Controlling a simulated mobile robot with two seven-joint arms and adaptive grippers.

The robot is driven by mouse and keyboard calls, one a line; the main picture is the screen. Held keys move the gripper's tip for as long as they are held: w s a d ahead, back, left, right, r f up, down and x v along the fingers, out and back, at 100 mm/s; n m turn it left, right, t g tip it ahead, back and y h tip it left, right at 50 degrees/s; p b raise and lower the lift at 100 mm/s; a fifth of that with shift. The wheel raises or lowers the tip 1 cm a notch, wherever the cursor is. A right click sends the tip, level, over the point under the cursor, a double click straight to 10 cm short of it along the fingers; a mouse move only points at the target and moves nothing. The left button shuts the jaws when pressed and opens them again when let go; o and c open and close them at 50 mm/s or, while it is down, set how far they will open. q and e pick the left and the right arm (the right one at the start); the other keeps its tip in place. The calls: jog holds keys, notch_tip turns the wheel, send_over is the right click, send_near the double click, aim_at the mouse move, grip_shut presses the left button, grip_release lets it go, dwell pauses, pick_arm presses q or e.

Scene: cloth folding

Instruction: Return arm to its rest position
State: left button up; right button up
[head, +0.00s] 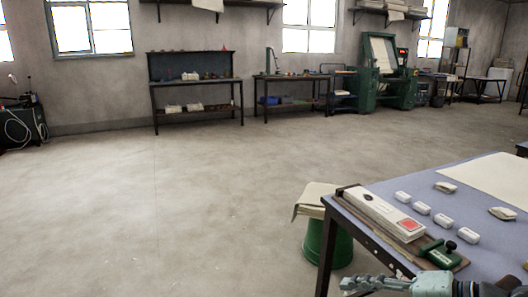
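A flat cream cloth (492,182) lies on the blue-topped table (478,233) at the right, cut off by the picture's edge. One grey-green gripper (352,284) shows at the bottom right, low in front of the table's near edge. Its arm comes in from the right, so I take it as my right gripper. It points left and appears apart from the cloth. Its fingertips are small and partly cut off, so I cannot tell whether they are open or shut. My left gripper is not in view.
A long white box (378,211), a green tool (442,254) and several small white blocks (422,208) sit on the table. A green bin (328,246) with beige cloth (312,199) stands beside it. Workbenches (196,82) line the far wall. The floor at left is clear.

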jog(key=s+d+f+n+g+h, duration=0.15)
jog(key=d+f+h, duration=0.35)
jog(key=f, duration=0.5)
jog(key=s+d+f+n+h, duration=0.1)
jog(key=d+f+n+h, duration=0.15)
jog(key=d+f, duration=0.65)
jog(key=s+d+f+n+g+h, duration=0.3)
jog(key=s+d+f+n+h, duration=0.45)
jog(key=s+d+f, duration=0.4)
jog(key=a+f+m+y, duration=0.1)
jog(key=a+f+y, duration=0.1)
jog(key=a, duration=0.6)
jog(key=a+f+m+y, duration=0.1)
jog(key=a+f+y, duration=0.1)
jog(key=a, duration=0.6)
jog(key=shift+s+f, duration=0.45)
jog(key=shift+f, duration=0.4)
